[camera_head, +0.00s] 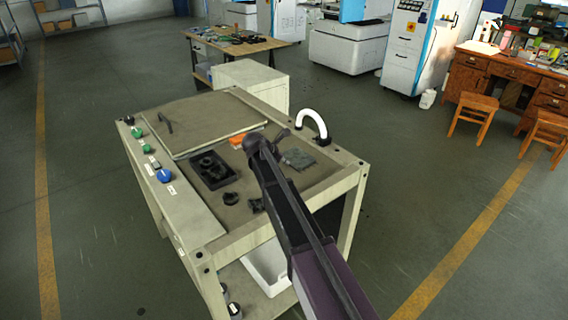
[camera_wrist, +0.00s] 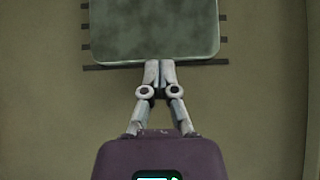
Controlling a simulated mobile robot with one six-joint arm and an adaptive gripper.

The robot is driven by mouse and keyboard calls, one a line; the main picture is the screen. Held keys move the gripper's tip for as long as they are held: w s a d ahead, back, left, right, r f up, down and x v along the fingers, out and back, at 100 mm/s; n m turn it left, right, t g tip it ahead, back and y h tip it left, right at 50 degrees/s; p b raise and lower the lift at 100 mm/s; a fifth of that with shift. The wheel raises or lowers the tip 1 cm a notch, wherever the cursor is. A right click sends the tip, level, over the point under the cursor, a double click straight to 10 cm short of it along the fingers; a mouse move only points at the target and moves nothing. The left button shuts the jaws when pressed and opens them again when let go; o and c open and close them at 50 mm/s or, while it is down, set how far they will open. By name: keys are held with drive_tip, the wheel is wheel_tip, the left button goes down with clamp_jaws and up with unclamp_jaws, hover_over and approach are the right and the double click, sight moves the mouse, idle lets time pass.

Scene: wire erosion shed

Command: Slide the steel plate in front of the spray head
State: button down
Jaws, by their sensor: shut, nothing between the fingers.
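The steel plate (camera_wrist: 155,28) is a grey-green, mottled slab with rounded corners at the top of the wrist view. In the head view a matching grey-green plate (camera_head: 298,159) lies on the cart top, right of my arm's end. My gripper (camera_wrist: 160,66) is shut and empty, its fingertips at the plate's near edge; I cannot tell whether they touch it.
Dark parallel bars (camera_wrist: 224,41) show beside the plate. The cart top also holds a black fixture (camera_head: 212,171), an orange item (camera_head: 237,140), dark knobs (camera_head: 230,199) and a flat lid (camera_head: 190,122). Coloured buttons (camera_head: 163,175) line its left side. A white bin (camera_head: 266,267) sits below.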

drive_tip(key=shift+s+a, duration=0.1)
drive_tip(key=shift+a, duration=0.2)
drive_tip(key=shift+s+a, duration=0.55)
drive_tip(key=shift+a, duration=0.05)
drive_tip(key=shift+s+a+r+p, duration=0.15)
drive_tip(key=shift+s+a, duration=0.2)
drive_tip(key=shift+a, duration=0.15)
drive_tip(key=shift+s+a+r+p, duration=0.1)
drive_tip(key=shift+s+a+p, duration=0.05)
drive_tip(key=shift+s+a, duration=0.25)
drive_tip(key=p+v, duration=0.5)
drive_tip(key=v, duration=0.2)
drive_tip(key=shift+a+r+p, duration=0.15)
drive_tip(key=shift+r+p, duration=0.15)
drive_tip(key=shift+r, duration=0.1)
drive_tip(key=shift+p+v, duration=0.5)
drive_tip(key=shift+v, duration=0.3)
drive_tip(key=shift+s+f, duration=0.15)
